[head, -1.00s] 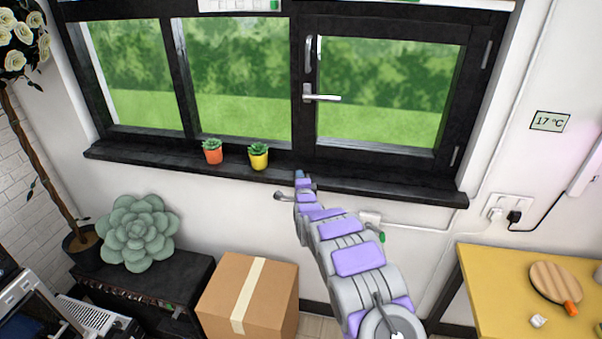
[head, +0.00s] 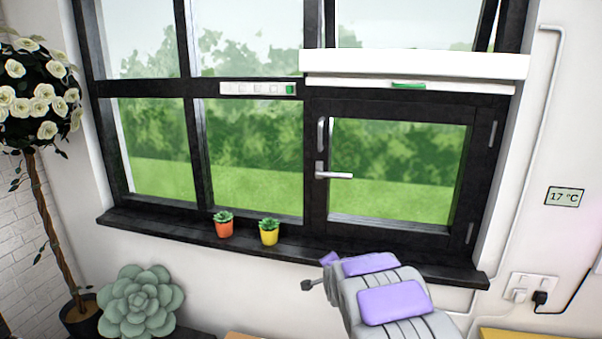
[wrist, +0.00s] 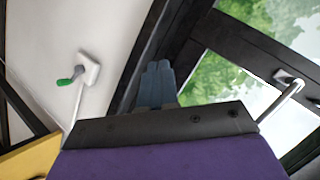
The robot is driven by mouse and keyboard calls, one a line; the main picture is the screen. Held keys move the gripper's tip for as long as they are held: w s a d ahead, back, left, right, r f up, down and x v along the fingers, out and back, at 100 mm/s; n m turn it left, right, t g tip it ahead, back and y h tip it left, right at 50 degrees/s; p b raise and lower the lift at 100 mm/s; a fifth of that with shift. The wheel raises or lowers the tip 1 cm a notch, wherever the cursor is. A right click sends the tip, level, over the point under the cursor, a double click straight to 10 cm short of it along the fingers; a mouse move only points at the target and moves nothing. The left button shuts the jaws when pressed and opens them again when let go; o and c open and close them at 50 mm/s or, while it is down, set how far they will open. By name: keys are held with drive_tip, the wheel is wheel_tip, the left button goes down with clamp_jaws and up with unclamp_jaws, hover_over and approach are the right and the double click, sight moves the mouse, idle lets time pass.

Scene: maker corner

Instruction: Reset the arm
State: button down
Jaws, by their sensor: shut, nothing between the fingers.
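My arm, grey with purple pads, reaches up from the bottom right of the head view toward the window sill. Its end is hidden there behind the arm's own links. In the wrist view my gripper (wrist: 157,72) shows as two grey-blue fingers held together, with nothing between them. It is near the dark sill and window frame. The window handle (head: 334,174) is silver and sits on the left side of the lower right window; it also shows in the wrist view (wrist: 289,90), right of the fingers and apart from them.
An orange pot (head: 224,227) and a yellow pot (head: 269,235) with small plants stand on the black sill (head: 160,232), left of my arm. A large succulent (head: 141,303) and a rose tree (head: 45,110) are at the left. A green-tipped crank (wrist: 72,77) is on the wall.

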drive_tip(key=s+d+r+n+g, duration=0.1)
drive_tip(key=s+n+g, duration=0.3)
drive_tip(key=s, duration=1.5)
drive_tip(key=s+d+r+n+g+b, duration=0.1)
drive_tip(key=s+g, duration=0.4)
drive_tip(key=s, duration=1.5)
drive_tip(key=s+d+r+n+g, duration=0.1)
drive_tip(key=s+n+g, duration=0.3)
drive_tip(key=s, duration=1.6)
drive_tip(key=d+n, duration=0.1)
drive_tip(key=n, duration=0.1)
drive_tip(key=shift+d+n+g, duration=0.25)
drive_tip(key=shift+n+g, duration=0.05)
drive_tip(key=shift+r, duration=0.1)
